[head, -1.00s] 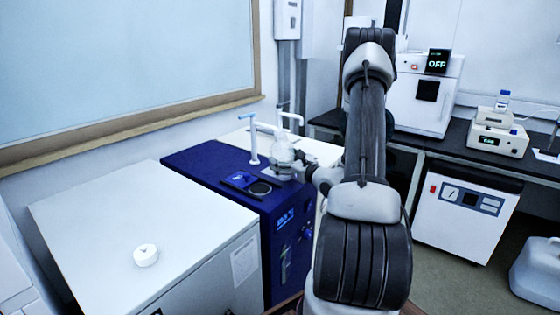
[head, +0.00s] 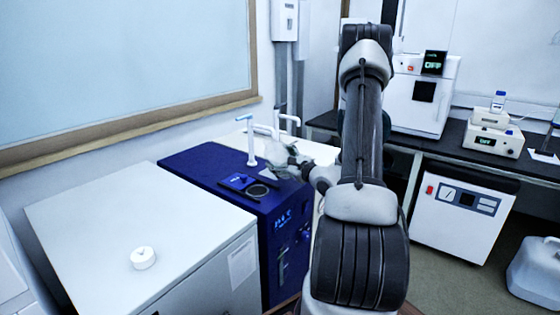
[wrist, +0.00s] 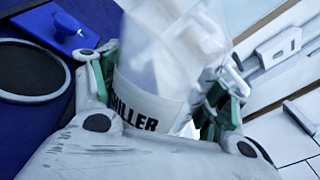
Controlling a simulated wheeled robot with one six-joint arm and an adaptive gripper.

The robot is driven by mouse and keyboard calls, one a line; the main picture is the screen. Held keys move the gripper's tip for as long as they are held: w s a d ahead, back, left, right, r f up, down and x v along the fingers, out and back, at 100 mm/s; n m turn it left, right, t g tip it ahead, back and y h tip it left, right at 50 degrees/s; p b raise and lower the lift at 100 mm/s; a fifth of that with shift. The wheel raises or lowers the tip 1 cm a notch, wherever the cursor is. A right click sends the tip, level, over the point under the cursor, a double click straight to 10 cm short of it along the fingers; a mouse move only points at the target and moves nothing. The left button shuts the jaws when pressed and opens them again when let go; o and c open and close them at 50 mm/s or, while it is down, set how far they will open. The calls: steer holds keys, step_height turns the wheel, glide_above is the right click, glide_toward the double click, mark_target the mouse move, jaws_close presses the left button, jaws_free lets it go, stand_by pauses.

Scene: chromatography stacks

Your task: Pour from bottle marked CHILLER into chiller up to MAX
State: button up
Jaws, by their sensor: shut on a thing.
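My gripper (wrist: 160,88) is shut on a translucent white bottle (wrist: 170,45), its fingers on either side of it. The opening (wrist: 30,70) also shows at the wrist view's left, beside a blue flap (wrist: 58,28). I see no stream, level or MAX mark.
A white tap-like pipe (head: 251,145) stands up behind the opening, close to the bottle. A dark bench (head: 400,142) with instruments and a white floor unit (head: 462,210) are at right.

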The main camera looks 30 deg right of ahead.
steer(key=shift+d, duration=0.1)
stand_by(0.3)
steer(key=shift+d+n, duration=0.3)
steer(key=shift+n, duration=0.3)
steer(key=shift+d, duration=0.1)
steer(key=shift+d+n, duration=0.2)
steer(key=shift+n, duration=0.4)
steer(key=shift+f, duration=0.1)
steer(key=shift+w+d+f+n, duration=0.1)
steer(key=shift+d+n, duration=0.1)
steer(key=shift+n, duration=0.3)
steer(key=shift+d+f+n, duration=0.15)
steer(key=shift+d+n, duration=0.05)
steer(key=shift+n, duration=0.4)
